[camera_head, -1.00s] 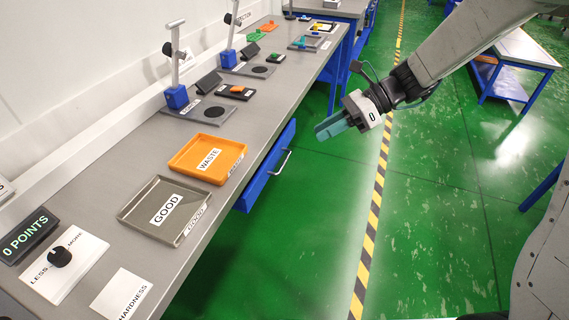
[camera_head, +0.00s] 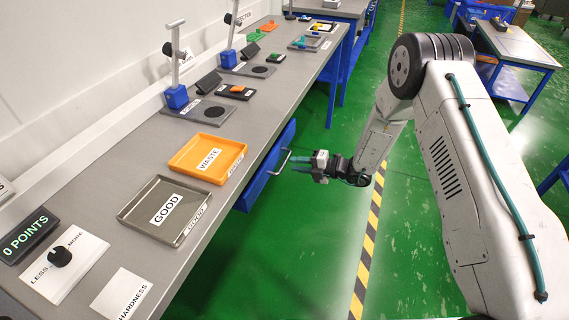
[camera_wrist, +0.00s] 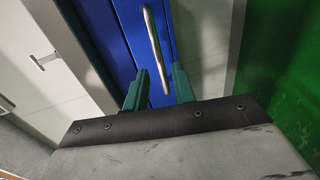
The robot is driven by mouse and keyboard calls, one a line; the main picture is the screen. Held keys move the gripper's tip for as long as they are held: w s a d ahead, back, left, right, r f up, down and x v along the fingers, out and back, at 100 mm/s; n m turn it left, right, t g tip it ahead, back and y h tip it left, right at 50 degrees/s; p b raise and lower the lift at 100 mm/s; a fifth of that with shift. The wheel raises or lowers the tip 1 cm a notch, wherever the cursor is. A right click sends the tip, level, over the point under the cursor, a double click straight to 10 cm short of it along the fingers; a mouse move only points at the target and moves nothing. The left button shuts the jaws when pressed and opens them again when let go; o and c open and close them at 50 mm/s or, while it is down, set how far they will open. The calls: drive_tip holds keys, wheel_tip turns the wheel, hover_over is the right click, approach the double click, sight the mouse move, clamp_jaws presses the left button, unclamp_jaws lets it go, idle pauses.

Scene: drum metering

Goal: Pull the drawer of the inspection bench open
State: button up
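The inspection bench (camera_head: 205,225) runs along the left of the head view. Its blue drawer (camera_head: 262,178) sits under the worktop edge and looks near closed. The drawer's metal bar handle (camera_head: 280,161) faces the aisle. My gripper (camera_head: 291,163) is at the handle, its teal fingers pointing at the drawer. In the wrist view the blue drawer front (camera_wrist: 130,28) and the handle (camera_wrist: 154,45) lie ahead. The two fingers (camera_wrist: 160,88) are spread apart, with the handle's near end between them. No finger visibly presses on the handle.
An orange WASTE tray (camera_head: 240,158) and a grey GOOD tray (camera_head: 126,214) stand on the worktop above the drawer. A dial plate (camera_head: 88,246) is at the near left. The green floor with a striped line (camera_head: 368,235) is clear beside the bench.

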sight(285, 162)
drive_tip(key=shift+x, duration=2.65)
clamp_jaws()
drive_tip(key=shift+s, duration=0.1)
